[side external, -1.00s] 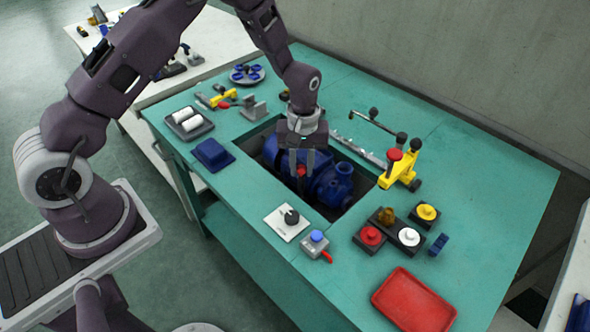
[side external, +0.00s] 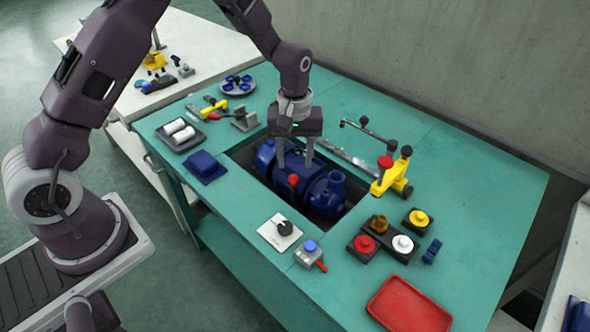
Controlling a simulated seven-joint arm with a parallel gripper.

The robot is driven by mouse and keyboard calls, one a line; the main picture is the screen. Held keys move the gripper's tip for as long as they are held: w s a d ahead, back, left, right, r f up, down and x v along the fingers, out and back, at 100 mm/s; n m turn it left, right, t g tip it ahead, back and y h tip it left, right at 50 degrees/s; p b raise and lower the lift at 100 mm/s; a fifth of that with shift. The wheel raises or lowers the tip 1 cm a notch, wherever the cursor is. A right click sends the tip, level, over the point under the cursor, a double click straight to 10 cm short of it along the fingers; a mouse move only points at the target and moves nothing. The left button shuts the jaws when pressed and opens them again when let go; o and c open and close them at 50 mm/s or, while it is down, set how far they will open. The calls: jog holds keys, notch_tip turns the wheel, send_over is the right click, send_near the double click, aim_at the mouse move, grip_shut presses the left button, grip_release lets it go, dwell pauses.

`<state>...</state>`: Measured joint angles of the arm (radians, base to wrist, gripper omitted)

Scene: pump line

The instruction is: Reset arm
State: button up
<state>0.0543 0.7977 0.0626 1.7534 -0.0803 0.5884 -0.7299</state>
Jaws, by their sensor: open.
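My gripper (side external: 296,160) is open, pointing down above the blue pump (side external: 330,192) that sits in the rectangular opening of the green table. Its two fingers are apart, with nothing seen between them. A red knob (side external: 293,181) shows on the pump just below the fingers; I cannot tell whether the fingers touch the pump.
The green table (side external: 470,190) holds a red tray (side external: 408,306), a dial plate (side external: 280,232), a block of red, white and yellow buttons (side external: 402,244), a yellow clamp (side external: 392,176), a blue block (side external: 205,167) and a tray of white rolls (side external: 181,136). The table's right part is clear.

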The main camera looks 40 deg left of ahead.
jog(key=shift+r, duration=0.85)
jog(key=s+r+m+t, duration=0.1)
jog(key=s+r+m, duration=0.1)
jog(key=s+r, duration=0.5)
jog(key=s+r+m+t, duration=0.2)
jog(key=s+r, duration=0.2)
jog(key=r, duration=0.8)
jog(key=s+r+m+t, duration=0.1)
jog(key=s+r+m, duration=0.1)
jog(key=s, duration=0.6)
jog(key=s+r+m+t, duration=0.1)
jog(key=s+r+m, duration=0.1)
jog(key=s, duration=0.6)
jog(key=shift+s+a+m+t, duration=0.25)
jog(key=shift+a+m+t, duration=0.05)
jog(key=shift+m, duration=0.2)
jog(key=shift+o, duration=0.2)
